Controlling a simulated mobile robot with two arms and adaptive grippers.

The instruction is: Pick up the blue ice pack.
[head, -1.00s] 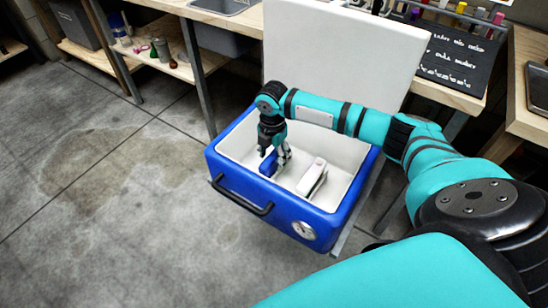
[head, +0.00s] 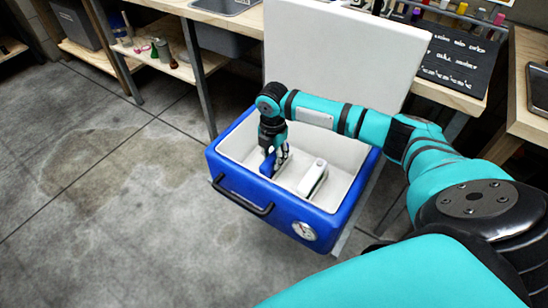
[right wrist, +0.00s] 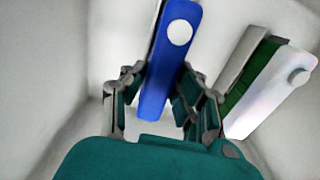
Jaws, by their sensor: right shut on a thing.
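The blue ice pack (head: 267,165) stands on edge inside the open blue cooler (head: 232,188). In the right wrist view the ice pack (right wrist: 171,62) is a long blue slab with a white round cap, between my fingers. My right gripper (head: 276,160) reaches down into the cooler and is shut on the ice pack. Its fingers also show in the right wrist view (right wrist: 164,103), one on each side of the pack. The pack's lower part is hidden. My left gripper is out of view.
A white pack (head: 312,178) stands in the cooler to the right, with a green one (right wrist: 250,80) beside it. The cooler's white lid (head: 335,60) stands open behind. Workbenches line the back; the floor (head: 90,220) at left is clear.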

